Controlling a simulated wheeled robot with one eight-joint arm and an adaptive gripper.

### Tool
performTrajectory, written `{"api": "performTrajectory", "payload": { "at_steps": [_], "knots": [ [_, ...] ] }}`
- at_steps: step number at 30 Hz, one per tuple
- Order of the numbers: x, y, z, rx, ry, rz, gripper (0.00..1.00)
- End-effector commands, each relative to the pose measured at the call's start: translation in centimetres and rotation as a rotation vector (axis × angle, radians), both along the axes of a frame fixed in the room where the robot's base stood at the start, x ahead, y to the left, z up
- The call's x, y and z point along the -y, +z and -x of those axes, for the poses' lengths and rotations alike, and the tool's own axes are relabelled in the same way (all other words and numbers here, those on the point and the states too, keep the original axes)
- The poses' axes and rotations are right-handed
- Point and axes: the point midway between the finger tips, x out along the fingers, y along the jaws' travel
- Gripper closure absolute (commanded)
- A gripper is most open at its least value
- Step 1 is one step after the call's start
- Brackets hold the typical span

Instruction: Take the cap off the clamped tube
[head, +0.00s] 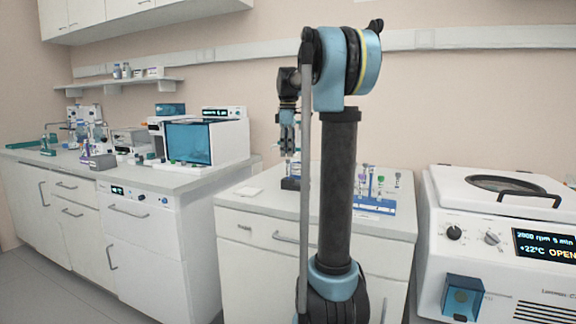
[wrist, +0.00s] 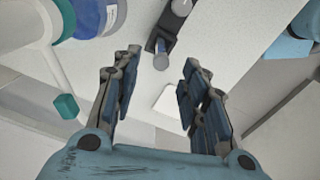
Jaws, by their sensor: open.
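The tube (wrist: 160,58) stands in a dark clamp (wrist: 161,36) and shows in the wrist view as a small grey-blue cylinder with a round end. Where its cap meets the tube cannot be made out. In the head view the clamp (head: 290,184) is a dark block on the middle bench, largely under my gripper, and the tube is hard to separate from the fingers. My gripper (wrist: 160,59) is open, its two fingers apart on either side of the tube in the picture, with nothing held. In the head view my gripper (head: 289,152) points down above the clamp.
A blue rack (head: 375,207) with several capped tubes stands right of my arm. A white pad (head: 248,192) lies left of the clamp. A centrifuge (head: 500,240) reading OPEN stands at far right. The left bench (head: 190,178) holds several instruments.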

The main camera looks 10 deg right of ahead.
Motion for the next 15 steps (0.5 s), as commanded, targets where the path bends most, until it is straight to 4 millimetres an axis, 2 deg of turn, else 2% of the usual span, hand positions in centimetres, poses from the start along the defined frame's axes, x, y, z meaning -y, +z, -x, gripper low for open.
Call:
{"api": "performTrajectory", "payload": {
  "at_steps": [6, 15],
  "knots": [
    [0.1, -2.4, 0.0, 0.001, 0.0, -0.001, 0.6],
    [0.1, -2.8, 0.0, 0.003, 0.0, -0.001, 0.6]
  ]
}}
